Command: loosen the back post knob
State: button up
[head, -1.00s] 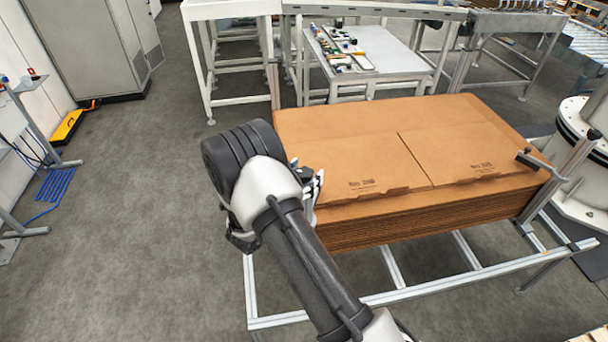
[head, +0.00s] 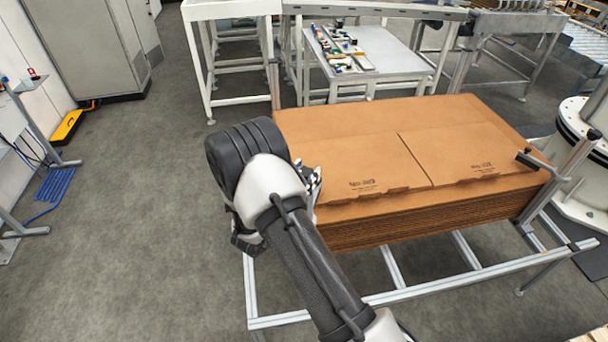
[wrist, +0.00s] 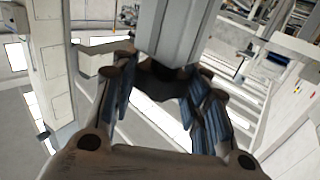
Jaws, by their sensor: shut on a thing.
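My gripper (head: 313,181) is at the near left side of the stack of flat brown cardboard (head: 410,150), mostly hidden behind my wrist in the head view. In the wrist view my gripper (wrist: 163,76) has its two fingers closed in on a small dark piece, the knob (wrist: 165,84), at the lower end of a grey metal post (wrist: 178,28). The fingers hide part of the knob, so its shape is unclear. The knob does not show in the head view. A thin grey post (head: 274,85) stands at the back left corner of the stack.
The stack rests on a light metal frame (head: 390,268). Another post with a clamp arm (head: 560,180) stands at its right end. Behind are a white table with small parts (head: 385,65) and a white bench (head: 205,60).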

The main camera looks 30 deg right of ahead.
jog(key=shift+n+t+y, duration=0.4)
jog(key=shift+n+t, duration=0.1)
jog(key=shift+t, duration=0.1)
jog(key=o, duration=1.1)
jog(key=v, duration=1.2)
